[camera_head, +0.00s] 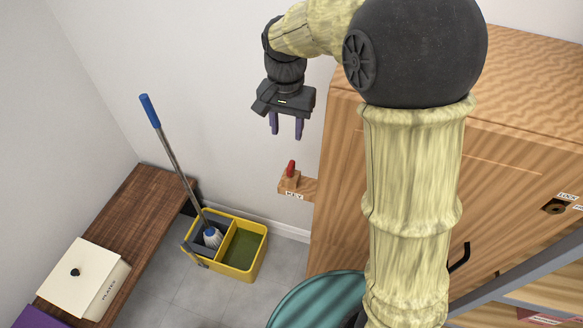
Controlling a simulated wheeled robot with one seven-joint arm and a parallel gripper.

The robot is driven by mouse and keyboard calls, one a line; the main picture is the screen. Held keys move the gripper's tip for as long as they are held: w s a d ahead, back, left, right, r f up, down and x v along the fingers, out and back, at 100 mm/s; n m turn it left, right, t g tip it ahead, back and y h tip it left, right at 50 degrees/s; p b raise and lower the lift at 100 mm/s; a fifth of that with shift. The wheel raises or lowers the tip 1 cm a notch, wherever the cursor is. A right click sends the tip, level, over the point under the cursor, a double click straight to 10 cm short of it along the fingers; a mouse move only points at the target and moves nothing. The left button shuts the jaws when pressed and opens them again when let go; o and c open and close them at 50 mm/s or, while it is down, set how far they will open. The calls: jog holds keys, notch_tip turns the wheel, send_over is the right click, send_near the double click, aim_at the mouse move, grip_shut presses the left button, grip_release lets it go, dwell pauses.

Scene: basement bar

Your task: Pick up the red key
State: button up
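The red key (291,167) stands upright in a small wooden block holder (297,187) with a label reading KEY, beside the left side of the wooden cabinet. My gripper (286,130) points down above the key in the picture, with its two purple fingers apart and nothing between them. A gap shows between the fingertips and the key. The lower part of the key is hidden in the holder.
The wooden cabinet (337,160) stands close on the right, with a label reading LOCK near a keyhole plate (554,206). A yellow mop bucket (251,269) with a blue-handled mop (172,156) stands below left. A brown bench (150,205) holds a box labelled PLATES (85,285).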

aim_at(291, 164)
notch_tip(291, 164, down, 9)
jog(key=shift+w+d+f+p, duration=0.1)
jog(key=shift+f+p, duration=0.1)
jog(key=shift+p, duration=0.75)
jog(key=shift+s+d+f+p, duration=0.1)
jog(key=shift+s+f+p, duration=0.15)
jog(key=shift+f+p, duration=0.3)
jog(key=f, duration=0.1)
jog(key=f+p, duration=0.1)
jog(key=f, duration=0.2)
jog(key=shift+w+d, duration=0.1)
jog(key=shift+d, duration=0.15)
grip_shut()
